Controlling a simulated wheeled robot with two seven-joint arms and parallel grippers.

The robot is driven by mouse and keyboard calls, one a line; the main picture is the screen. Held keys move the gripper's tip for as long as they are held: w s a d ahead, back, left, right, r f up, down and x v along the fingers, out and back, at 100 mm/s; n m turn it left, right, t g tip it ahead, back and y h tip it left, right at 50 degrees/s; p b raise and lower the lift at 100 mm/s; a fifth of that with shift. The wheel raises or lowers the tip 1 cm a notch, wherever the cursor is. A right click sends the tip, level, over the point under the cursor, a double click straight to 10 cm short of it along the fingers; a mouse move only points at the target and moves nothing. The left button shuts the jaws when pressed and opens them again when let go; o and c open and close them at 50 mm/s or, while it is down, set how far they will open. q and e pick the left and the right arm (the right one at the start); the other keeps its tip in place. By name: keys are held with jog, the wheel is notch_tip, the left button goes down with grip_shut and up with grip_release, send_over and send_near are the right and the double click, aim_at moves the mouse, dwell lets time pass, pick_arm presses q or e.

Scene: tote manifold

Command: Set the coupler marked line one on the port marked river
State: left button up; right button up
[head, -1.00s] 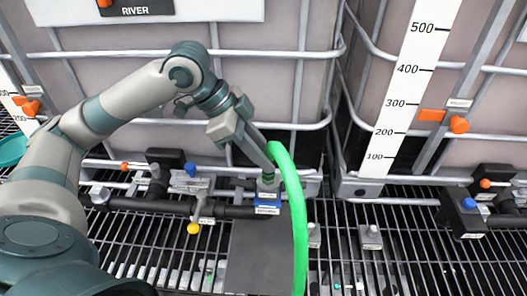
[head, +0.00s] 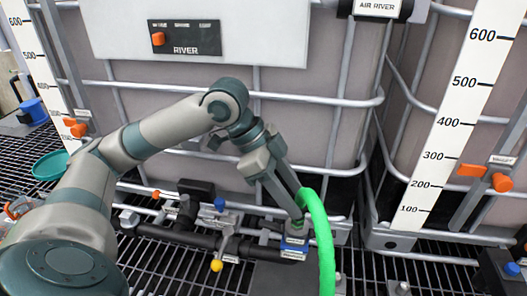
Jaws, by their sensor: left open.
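A bright green hose (head: 322,240) arches down at the lower middle of the head view. Its upper end meets a small grey-green fitting (head: 297,227), the likely coupler; its marking is not readable. The fitting sits at the top of a blue port block (head: 294,243) with white labels too small to read. My left gripper (head: 299,212) is open, pointing down, with its fingertips beside the hose end and just above the fitting. The fingers and hose partly hide the fitting, so I cannot tell whether it is fully seated. My right gripper is not in view.
A panel marked RIVER (head: 184,38) with an orange knob is on the tank behind. A black pipe (head: 180,236) with a yellow-knobbed lever (head: 217,265) runs left of the port. A teal bowl (head: 50,165) sits at the left on the dark grating (head: 150,270).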

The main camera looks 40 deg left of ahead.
pick_arm(q)
jog(key=b+v, duration=0.1)
jog(key=v, duration=1.5)
jog(key=shift+r, duration=0.15)
dwell(0.3)
